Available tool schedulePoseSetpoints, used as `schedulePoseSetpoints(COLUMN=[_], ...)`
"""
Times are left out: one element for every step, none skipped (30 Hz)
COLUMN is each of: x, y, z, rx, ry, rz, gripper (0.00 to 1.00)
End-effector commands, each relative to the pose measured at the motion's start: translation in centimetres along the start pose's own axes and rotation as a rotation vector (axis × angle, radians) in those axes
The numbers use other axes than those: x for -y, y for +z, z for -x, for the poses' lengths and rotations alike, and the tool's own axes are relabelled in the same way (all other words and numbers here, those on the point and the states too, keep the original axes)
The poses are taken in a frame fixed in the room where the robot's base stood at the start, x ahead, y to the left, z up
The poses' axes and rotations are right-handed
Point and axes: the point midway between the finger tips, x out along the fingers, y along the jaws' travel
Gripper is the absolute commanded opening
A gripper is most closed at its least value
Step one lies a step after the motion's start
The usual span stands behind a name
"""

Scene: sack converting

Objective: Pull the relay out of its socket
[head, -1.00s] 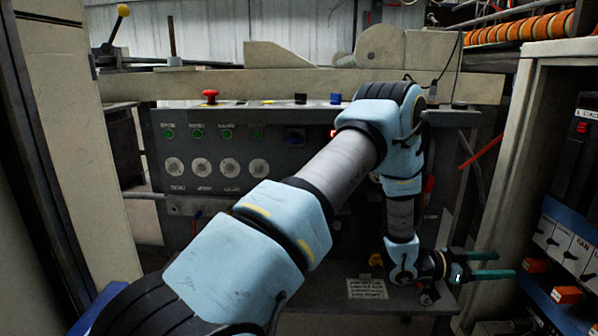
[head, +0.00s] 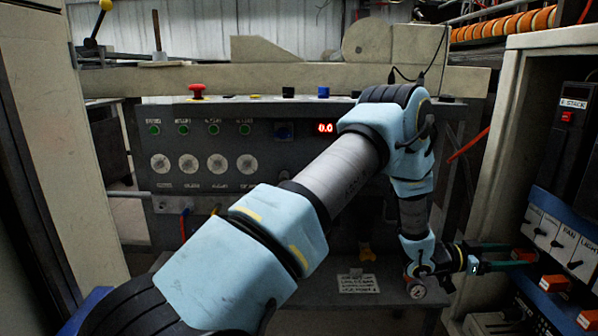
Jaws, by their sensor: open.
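My gripper (head: 518,256) is at the right of the head view, with two long green fingers pointing right into the open cabinet. The fingers are open, one above the other in the picture. An orange block (head: 524,255), which looks like a relay, shows between the fingertips. I cannot tell whether either finger touches it. Similar orange blocks sit nearer in the same row: one (head: 553,284) and another (head: 587,320) at the frame edge. The sockets under the blocks are too small and dark to make out.
The cabinet's beige side wall (head: 497,165) stands just left of the opening. White labelled switch modules (head: 548,232) and a black unit (head: 572,140) are above the orange blocks. A grey control panel (head: 270,185) with dials stands behind my arm, with a paper note (head: 358,283) below.

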Motion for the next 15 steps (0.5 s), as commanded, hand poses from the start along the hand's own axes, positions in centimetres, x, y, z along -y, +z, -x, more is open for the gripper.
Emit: schedulePoseSetpoints(x=[0.0,-0.1,-0.1,-0.1,-0.1,-0.1,-0.1,0.0,0.0,0.0,0.0,0.0,0.0,0.0,0.0], y=[0.1,0.1,0.1,0.1,0.1,0.1,0.1,0.1,0.1,0.1,0.1,0.0,0.0,0.0,0.0], z=[-0.6,-1.0,-1.4,-1.7,-1.9,-2.2,-2.4,-2.5,-2.7,-2.8,-2.8,-2.9,-2.9,-2.9,-3.0], rx=[-0.002,-0.002,-0.001,-0.001,-0.001,-0.001,-0.001,-0.001,0.000,0.000,0.000,0.000,0.000,0.000,0.000], ry=[0.001,0.001,0.001,0.001,0.001,0.001,0.001,0.000,0.000,0.000,0.000,-0.001,-0.001,-0.001,-0.001], rz=[0.000,0.000,0.000,0.001,0.001,0.001,0.001,0.001,0.001,0.001,0.001,0.001,0.001,0.001,0.001], gripper=[0.65,0.65,0.65,0.65,0.65,0.65,0.65,0.65,0.65,0.65,0.65,0.65,0.65,0.65,0.65])
